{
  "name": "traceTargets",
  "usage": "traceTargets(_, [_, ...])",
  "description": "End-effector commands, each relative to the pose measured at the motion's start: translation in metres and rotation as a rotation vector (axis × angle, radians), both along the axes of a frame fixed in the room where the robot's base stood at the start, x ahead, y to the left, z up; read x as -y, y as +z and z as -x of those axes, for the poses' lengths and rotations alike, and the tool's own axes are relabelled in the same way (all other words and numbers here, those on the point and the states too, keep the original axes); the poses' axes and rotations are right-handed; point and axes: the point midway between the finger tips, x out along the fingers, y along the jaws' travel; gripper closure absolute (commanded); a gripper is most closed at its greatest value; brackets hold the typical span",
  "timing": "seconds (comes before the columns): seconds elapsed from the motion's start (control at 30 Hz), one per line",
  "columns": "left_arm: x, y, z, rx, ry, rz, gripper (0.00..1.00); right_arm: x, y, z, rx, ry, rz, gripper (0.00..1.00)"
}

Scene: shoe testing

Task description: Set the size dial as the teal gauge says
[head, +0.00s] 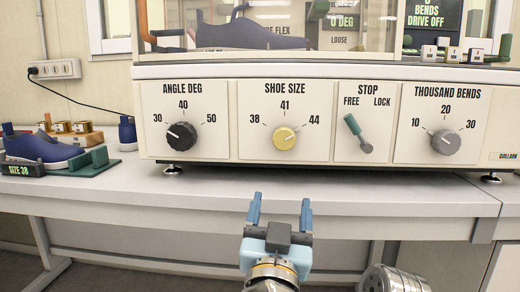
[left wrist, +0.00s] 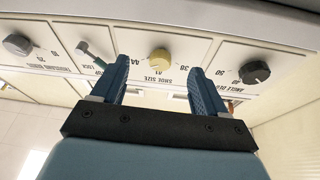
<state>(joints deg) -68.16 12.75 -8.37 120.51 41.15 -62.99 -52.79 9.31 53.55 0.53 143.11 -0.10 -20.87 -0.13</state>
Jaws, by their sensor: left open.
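The size dial (head: 285,138) is a yellow knob under SHOE SIZE, marked 38, 41 and 44, on the cream panel. Its exact pointer direction is hard to make out. It also shows upside down in the left wrist view (left wrist: 159,61), between my fingertips. The teal gauge (head: 95,163) stands at the left on the bench by a blue shoe (head: 40,148); a dark plate (head: 22,170) there reads SIZE 38. My left gripper (head: 280,200) is open and empty, in front of the bench edge and below the dial, not touching it. My right gripper is not in view.
The panel also holds a dark angle dial (head: 181,136), a green stop lever (head: 357,133) tilted toward FREE, and a grey bends dial (head: 446,142). A shoe (head: 240,34) sits behind glass above. The bench front (head: 240,190) is clear.

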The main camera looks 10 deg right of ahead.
Motion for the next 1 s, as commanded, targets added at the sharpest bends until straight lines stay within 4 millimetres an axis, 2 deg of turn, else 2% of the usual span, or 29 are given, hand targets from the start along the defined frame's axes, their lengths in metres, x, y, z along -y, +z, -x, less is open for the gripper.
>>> traceTargets(0.03, [0.000,0.016,0.014,0.026,-0.002,0.024,0.26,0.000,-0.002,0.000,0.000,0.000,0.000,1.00])
traceTargets(0.1, [-0.002,0.030,0.023,0.047,0.006,0.041,0.26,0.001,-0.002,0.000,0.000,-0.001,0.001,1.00])
traceTargets(0.23, [-0.001,0.040,0.019,0.056,0.011,0.048,0.26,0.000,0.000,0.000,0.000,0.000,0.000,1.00])
traceTargets(0.37, [0.006,0.049,-0.001,0.055,0.012,0.045,0.26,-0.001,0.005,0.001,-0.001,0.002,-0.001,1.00])
traceTargets(0.7, [0.027,0.077,-0.069,0.055,0.010,0.044,0.26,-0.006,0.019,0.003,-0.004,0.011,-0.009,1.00])
traceTargets(0.83, [0.033,0.083,-0.085,0.054,0.009,0.045,0.26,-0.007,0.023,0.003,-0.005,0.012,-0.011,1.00])
traceTargets(1.0, [0.035,0.087,-0.094,0.054,0.009,0.046,0.26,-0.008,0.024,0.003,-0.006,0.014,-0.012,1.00])
